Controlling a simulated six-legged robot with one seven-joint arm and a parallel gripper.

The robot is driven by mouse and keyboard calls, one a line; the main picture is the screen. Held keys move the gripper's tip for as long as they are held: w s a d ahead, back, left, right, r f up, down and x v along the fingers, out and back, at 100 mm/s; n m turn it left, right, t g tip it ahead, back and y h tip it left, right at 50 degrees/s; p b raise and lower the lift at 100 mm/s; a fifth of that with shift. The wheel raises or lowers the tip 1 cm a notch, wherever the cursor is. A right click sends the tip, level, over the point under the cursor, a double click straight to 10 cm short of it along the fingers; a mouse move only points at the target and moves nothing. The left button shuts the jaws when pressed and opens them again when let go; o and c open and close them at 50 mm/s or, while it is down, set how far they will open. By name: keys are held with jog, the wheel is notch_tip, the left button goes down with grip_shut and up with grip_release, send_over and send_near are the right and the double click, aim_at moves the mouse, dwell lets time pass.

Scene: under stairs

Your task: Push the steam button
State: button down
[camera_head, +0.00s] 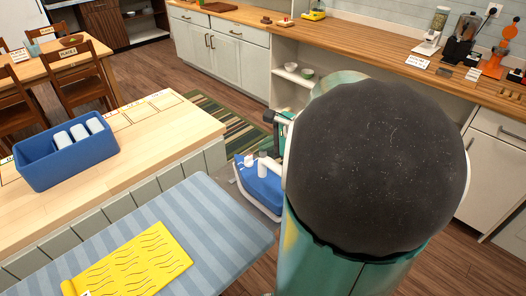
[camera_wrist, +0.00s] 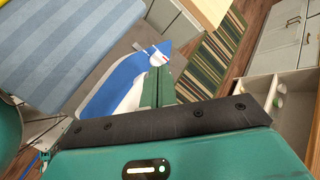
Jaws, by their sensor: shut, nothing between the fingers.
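A blue and white iron-like appliance (camera_head: 260,185) sits on a grey surface beside the striped ironing board (camera_head: 215,215). In the wrist view the appliance (camera_wrist: 125,85) lies just past my fingers. A small white part with a red mark (camera_wrist: 157,59) shows at its far end; I cannot tell if it is the steam button. My gripper (camera_wrist: 166,72) is shut and empty, its green fingers beside the appliance; contact cannot be told. In the head view my large dark arm joint hides most of my gripper.
A blue bin (camera_head: 65,152) with white items stands on the wooden counter (camera_head: 175,120). A striped rug (camera_head: 225,122) lies beyond. A long worktop with appliances (camera_head: 400,65) runs along the back wall.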

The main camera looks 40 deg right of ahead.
aim_at(266, 156)
jog(key=shift+r, duration=3)
jog(key=shift+a, duration=0.1)
